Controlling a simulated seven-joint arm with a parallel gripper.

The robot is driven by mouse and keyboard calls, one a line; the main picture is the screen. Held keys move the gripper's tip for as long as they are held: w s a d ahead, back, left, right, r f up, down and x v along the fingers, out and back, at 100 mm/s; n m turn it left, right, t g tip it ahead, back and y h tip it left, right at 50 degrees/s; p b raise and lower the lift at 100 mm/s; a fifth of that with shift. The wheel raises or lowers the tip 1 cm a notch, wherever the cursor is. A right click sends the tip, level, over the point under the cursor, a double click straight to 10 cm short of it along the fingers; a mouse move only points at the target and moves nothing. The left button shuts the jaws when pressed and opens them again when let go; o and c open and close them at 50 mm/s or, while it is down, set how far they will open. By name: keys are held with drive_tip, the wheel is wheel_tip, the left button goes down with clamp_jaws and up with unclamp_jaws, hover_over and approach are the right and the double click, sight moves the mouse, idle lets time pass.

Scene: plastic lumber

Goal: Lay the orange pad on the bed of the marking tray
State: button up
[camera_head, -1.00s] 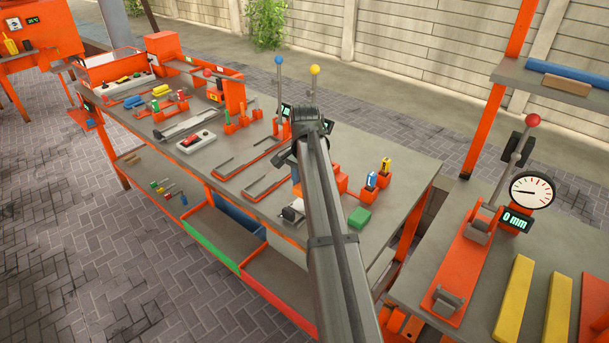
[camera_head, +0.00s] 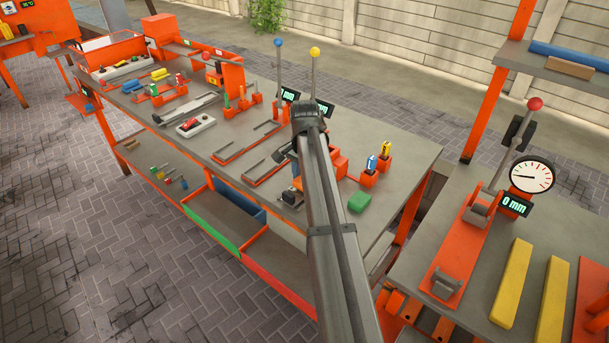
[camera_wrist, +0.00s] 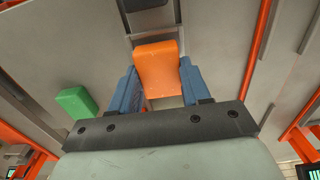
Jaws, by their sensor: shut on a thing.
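The orange pad (camera_wrist: 157,70) is between the two blue fingers of my gripper (camera_wrist: 158,82) in the wrist view, and the fingers are shut on it. Beyond it in the picture lies a grey metal piece with a dark block (camera_wrist: 149,18); the pad covers part of this piece, and I cannot tell whether they touch. In the head view my arm hides most of the gripper and the pad. A pale piece with a dark part (camera_head: 291,197) shows beside my arm near the bench's front edge. I cannot tell for certain which piece is the marking tray.
A green block (camera_wrist: 76,102) lies on the bench beside the gripper; it also shows in the head view (camera_head: 359,202). Orange holders (camera_head: 369,178) and two upright levers (camera_head: 314,65) stand nearby. Orange frames with grey bars (camera_head: 268,165) lie left of my arm.

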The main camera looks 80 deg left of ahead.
drive_tip(key=shift+f, duration=0.6)
drive_tip(key=o, duration=1.1)
drive_tip(key=shift+o, duration=0.2)
wheel_tip(320, 180, up, 14)
drive_tip(key=shift+f, duration=0.15)
